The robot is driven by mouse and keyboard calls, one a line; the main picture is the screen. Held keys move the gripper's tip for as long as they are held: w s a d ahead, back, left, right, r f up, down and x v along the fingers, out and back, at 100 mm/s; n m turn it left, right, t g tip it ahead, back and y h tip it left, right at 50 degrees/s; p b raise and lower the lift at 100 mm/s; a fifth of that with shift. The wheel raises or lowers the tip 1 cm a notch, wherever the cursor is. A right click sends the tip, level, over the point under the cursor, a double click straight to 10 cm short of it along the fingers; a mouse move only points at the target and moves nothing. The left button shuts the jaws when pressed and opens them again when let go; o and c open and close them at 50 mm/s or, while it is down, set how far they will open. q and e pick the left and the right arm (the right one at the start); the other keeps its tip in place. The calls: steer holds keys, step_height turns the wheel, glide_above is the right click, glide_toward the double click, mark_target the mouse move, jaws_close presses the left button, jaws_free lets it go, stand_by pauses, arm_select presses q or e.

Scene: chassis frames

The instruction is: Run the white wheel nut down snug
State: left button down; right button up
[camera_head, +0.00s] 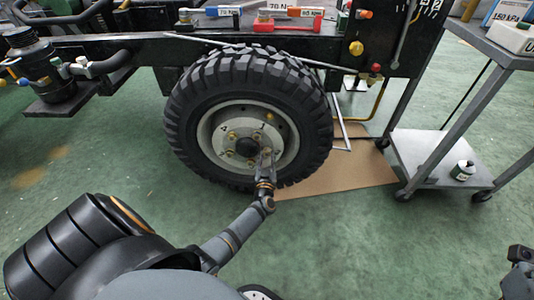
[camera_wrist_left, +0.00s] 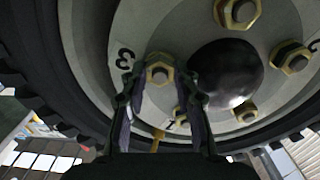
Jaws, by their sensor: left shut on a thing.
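The black-tyred wheel (camera_head: 205,95) stands upright with a pale grey rim and several gold-coloured nuts around a dark hub cap (camera_wrist_left: 228,72). My left gripper (camera_head: 266,155) reaches the lower right part of the hub. In the left wrist view its fingers (camera_wrist_left: 163,88) are shut on a wheel nut (camera_wrist_left: 158,71), which sits on its stud near a painted 3. This nut looks gold with a paler face; no nut looks clearly white. Part of what seems my right gripper (camera_head: 520,268) shows at the lower right edge, away from the wheel.
A brown board (camera_head: 350,176) lies under the wheel. A grey trolley (camera_head: 430,152) stands at right, with a small can (camera_head: 463,170) on its lower shelf. Green floor in front is clear.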

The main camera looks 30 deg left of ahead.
stand_by(0.3)
arm_select(q)
steer(key=c, duration=1)
jaws_free()
steer(key=v, duration=0.8)
steer(key=shift+f, duration=0.1)
